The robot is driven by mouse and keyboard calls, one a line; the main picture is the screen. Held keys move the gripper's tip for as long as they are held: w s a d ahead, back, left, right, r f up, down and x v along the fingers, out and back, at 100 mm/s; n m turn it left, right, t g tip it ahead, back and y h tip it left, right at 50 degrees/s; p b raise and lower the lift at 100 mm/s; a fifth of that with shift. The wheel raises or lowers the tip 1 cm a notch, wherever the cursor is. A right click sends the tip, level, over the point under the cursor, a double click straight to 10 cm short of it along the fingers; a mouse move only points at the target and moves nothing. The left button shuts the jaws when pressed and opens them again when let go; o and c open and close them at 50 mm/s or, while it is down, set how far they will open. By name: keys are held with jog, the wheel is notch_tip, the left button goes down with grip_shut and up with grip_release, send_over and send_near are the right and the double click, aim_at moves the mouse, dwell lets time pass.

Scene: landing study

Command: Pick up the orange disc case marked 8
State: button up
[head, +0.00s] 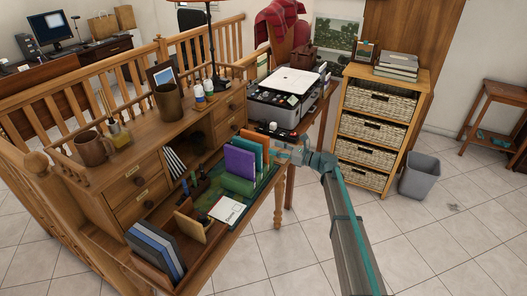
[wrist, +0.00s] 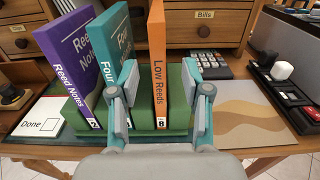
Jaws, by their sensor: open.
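The orange case (wrist: 158,75), lettered "Low Reeds" with a small mark like an 8 at its spine's foot, stands upright in a green rack (wrist: 90,118). A teal case (wrist: 114,40) and a purple case (wrist: 70,55) stand to its left. In the head view the orange case (head: 262,150) is at the rack's far end, partly behind my gripper (head: 280,150). In the wrist view my gripper (wrist: 158,80) is open, with the orange spine showing between its fingers. The left finger covers part of the teal case. Contact cannot be told.
The rack stands on a wooden desk. A "Done" card (wrist: 45,117) lies left of it. Drawers (wrist: 205,25) rise behind. A printer (head: 285,98) stands beyond.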

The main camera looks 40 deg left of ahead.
aim_at(255, 141)
jog(key=a, duration=0.2)
jog(key=s+a+p, duration=0.1)
jog(key=a, duration=0.2)
jog(key=shift+a+r+p, duration=0.15)
jog(key=shift+a+p, duration=0.1)
jog(key=shift+p, duration=0.05)
jog(key=a, duration=0.1)
jog(key=a+p, duration=0.1)
jog(key=a, duration=0.1)
jog(key=s+a+p, duration=0.1)
jog(key=shift+a+r, duration=0.25)
jog(key=shift+r, duration=0.05)
jog(key=shift+a+f+p, duration=0.1)
jog(key=shift+a+p, duration=0.1)
jog(key=shift+p, duration=0.1)
grip_shut()
